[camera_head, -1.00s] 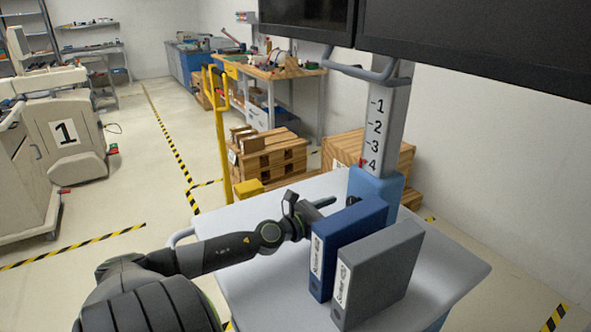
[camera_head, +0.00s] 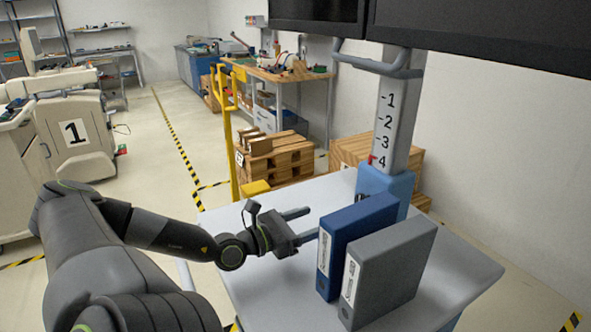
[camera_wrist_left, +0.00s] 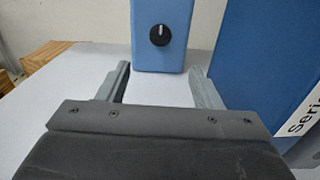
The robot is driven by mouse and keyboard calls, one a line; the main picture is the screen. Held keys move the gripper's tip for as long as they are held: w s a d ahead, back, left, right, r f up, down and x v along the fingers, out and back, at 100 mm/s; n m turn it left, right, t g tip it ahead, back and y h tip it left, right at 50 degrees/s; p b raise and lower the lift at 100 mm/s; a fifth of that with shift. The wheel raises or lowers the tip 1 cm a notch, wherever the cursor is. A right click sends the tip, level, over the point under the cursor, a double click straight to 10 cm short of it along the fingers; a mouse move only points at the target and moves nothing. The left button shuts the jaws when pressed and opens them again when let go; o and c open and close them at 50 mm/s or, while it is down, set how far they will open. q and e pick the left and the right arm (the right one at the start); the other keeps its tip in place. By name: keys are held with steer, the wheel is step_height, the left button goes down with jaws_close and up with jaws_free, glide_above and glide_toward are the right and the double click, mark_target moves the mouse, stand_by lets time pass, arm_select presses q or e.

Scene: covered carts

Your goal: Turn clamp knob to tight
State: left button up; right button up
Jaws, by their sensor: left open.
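The black clamp knob (camera_wrist_left: 160,35) sits on the front face of the blue clamp block (camera_wrist_left: 180,58) in the left wrist view, with a white line across it. My left gripper (camera_head: 302,223) reaches over the cart top, open and empty. In the left wrist view its two fingers (camera_wrist_left: 160,76) point toward the block, apart from the knob, which lies ahead between them. My right gripper is not in view.
A blue binder (camera_head: 352,240) and a grey binder (camera_head: 390,272) stand upright on the cart top (camera_head: 455,262), right of my left gripper. The blue binder is close to the fingers. Monitors (camera_head: 480,35) hang above. The cart top left of the gripper is clear.

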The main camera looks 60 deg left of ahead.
arm_select(q)
steer(key=shift+s+a+p, duration=0.15)
steer(key=shift+s+p, duration=0.3)
steer(key=shift+s, duration=1.15)
steer(key=shift+s, duration=0.1)
